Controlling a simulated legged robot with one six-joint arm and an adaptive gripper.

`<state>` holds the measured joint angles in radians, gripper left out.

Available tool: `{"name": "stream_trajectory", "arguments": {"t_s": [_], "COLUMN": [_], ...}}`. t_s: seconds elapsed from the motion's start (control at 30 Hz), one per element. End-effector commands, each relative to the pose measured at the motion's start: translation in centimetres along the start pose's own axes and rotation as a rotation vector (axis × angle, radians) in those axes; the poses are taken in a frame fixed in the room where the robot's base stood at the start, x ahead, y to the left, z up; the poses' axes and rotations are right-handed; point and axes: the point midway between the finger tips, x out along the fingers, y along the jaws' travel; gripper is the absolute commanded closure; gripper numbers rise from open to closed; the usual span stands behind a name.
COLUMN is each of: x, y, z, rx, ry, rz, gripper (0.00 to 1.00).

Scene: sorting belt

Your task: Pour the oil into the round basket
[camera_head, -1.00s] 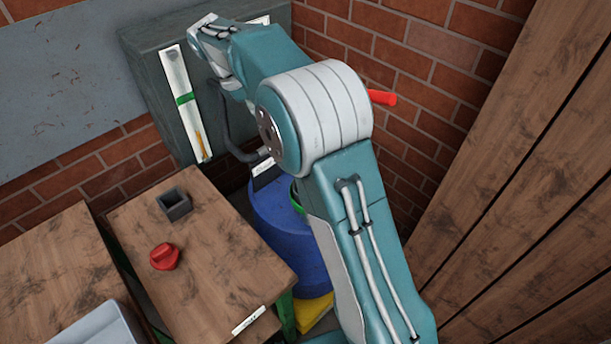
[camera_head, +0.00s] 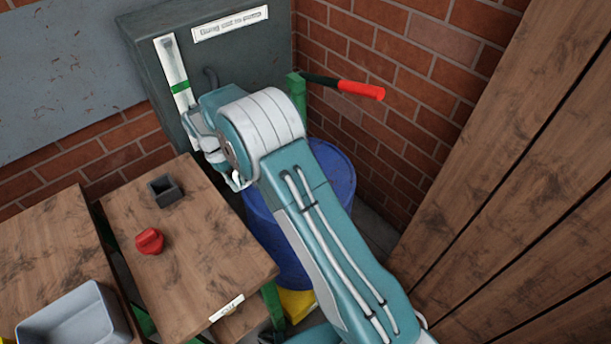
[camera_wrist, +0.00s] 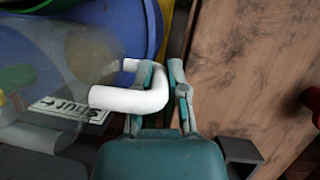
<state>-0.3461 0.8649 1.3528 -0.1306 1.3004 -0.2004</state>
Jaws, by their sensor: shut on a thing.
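In the wrist view my gripper (camera_wrist: 160,74) is shut on a curved white handle (camera_wrist: 125,99). The handle appears to belong to a clear, see-through vessel (camera_wrist: 80,60) on the left of that view. I cannot tell whether there is oil in it. In the head view my wrist and gripper (camera_head: 238,183) are low in front of the grey cabinet, between the small wooden table and the blue drum. The held vessel is not clearly visible there. I see no round basket in either view.
A blue drum (camera_head: 335,180) stands by the brick corner, with a red-ended lever (camera_head: 360,90) above. The grey cabinet (camera_head: 240,70) is behind. The wooden table (camera_head: 210,255) bears a red knob (camera_head: 150,241) and small dark square block (camera_head: 165,191). A grey tray (camera_head: 75,318) is at lower left.

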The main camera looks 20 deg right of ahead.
Motion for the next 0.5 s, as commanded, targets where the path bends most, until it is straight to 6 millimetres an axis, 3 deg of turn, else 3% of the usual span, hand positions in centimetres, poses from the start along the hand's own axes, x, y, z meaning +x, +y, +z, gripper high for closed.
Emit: {"name": "stream_trajectory", "arguments": {"t_s": [0.5], "x": [-0.01], "y": [0.01], "z": [0.13], "rx": [0.022], "ry": [0.021], "rz": [-0.017], "gripper": [1.00]}}
